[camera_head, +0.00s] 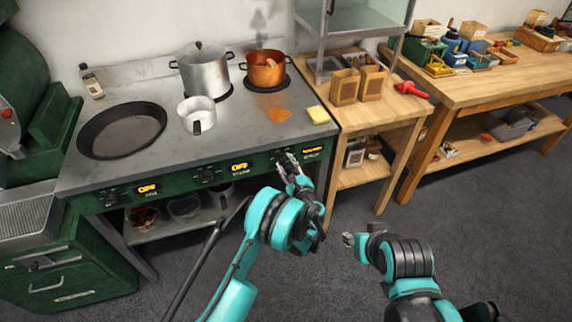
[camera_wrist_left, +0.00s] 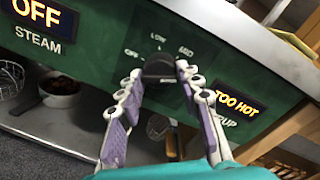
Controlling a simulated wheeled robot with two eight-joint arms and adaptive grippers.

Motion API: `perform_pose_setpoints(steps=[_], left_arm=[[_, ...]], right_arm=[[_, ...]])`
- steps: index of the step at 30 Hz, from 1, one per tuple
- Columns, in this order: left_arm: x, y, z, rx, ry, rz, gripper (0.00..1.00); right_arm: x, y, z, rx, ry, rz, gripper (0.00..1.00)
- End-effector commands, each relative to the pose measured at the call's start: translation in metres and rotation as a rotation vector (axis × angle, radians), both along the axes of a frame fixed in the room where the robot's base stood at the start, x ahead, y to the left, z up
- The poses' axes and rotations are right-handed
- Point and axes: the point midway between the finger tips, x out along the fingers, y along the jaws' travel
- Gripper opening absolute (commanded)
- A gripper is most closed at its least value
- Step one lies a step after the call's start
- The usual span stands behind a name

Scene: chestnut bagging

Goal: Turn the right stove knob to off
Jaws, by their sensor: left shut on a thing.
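The right stove knob (camera_wrist_left: 158,66) is dark and round, on the green front panel, with OFF, LOW and MID marked around it. My left gripper (camera_wrist_left: 159,76) has its fingers on either side of the knob and is shut on it. In the head view my left gripper (camera_head: 285,160) reaches the right end of the stove front and hides most of the knob. The display beside it (camera_wrist_left: 238,103) reads TOO HOT, with a partly covered label ending in "RUP". My right gripper (camera_head: 352,240) hangs away from the stove over the floor; its finger opening is unclear.
The steam display (camera_head: 239,167) and another display (camera_head: 148,189) to its left read OFF. A steel pot (camera_head: 202,75), a copper pot (camera_head: 264,72), a saucepan (camera_head: 197,114) and a black pan (camera_head: 122,130) stand on the stove. A wooden side table (camera_head: 390,112) stands to the right.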

Motion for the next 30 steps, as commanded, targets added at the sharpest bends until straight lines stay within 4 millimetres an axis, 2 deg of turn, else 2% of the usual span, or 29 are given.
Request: perform_pose_setpoints(steps=[30], left_arm=[[0.0007, 0.0001, 0.0052, -0.916, -0.3, -0.004, 0.06]], right_arm=[[0.0, 0.0, 0.0004, 0.0, 0.0, 0.0, 0.4]])
